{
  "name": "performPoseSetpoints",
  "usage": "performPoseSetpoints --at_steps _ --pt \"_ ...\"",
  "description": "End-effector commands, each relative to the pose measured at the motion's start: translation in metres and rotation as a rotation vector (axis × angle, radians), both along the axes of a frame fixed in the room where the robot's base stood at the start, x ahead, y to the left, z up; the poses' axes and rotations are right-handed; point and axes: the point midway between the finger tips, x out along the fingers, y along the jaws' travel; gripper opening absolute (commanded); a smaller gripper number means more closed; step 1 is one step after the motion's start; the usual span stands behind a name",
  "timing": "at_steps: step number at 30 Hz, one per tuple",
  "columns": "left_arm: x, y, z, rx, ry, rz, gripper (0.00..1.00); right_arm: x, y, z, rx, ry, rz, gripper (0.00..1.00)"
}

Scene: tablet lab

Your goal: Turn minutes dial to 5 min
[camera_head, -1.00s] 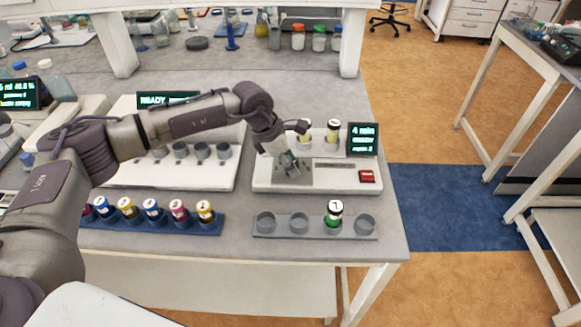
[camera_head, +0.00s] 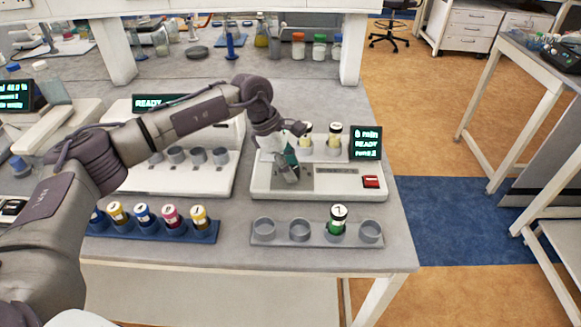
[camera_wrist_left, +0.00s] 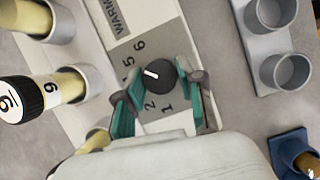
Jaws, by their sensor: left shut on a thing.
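The minutes dial (camera_wrist_left: 160,79) is a round dark knob with a white pointer line, on a grey panel marked with 1, 2, 5 and 6 in the left wrist view. The line points toward the picture's left. Numbers between 2 and 5 are not visible. My left gripper (camera_head: 289,174) is shut on the dial, its two teal-padded fingers on either side of it; it hides most of the dial in the head view. The device's display (camera_head: 366,143) says READY; its minutes digit is blurred, perhaps 6. My right gripper is not in view.
The device (camera_head: 330,190) has a red switch (camera_head: 371,182) and cream vials (camera_head: 335,134) at the back. A grey rack (camera_head: 302,233) in front holds one green vial (camera_head: 338,217). A blue rack (camera_head: 190,234) of several vials is at left.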

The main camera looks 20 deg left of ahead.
Motion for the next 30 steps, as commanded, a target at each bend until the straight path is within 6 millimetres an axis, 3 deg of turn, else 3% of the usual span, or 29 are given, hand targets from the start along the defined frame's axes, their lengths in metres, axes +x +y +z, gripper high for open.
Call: performPoseSetpoints --at_steps 4,5,9,20,30 --pt "0.0 0.0 0.001 0.0 -0.001 0.002 0.03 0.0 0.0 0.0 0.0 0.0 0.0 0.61" --pt "0.0 0.0 0.001 0.0 -0.001 0.002 0.43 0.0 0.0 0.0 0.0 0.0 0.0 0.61" --pt "0.0 0.0 0.001 0.0 -0.001 0.002 0.62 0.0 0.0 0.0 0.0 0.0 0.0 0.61" --pt "0.0 0.002 0.005 0.0 -0.001 0.003 0.62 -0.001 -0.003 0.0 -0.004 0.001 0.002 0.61" --pt "-0.003 0.027 0.065 0.0 -0.005 0.004 0.62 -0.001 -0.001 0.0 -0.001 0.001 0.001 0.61"
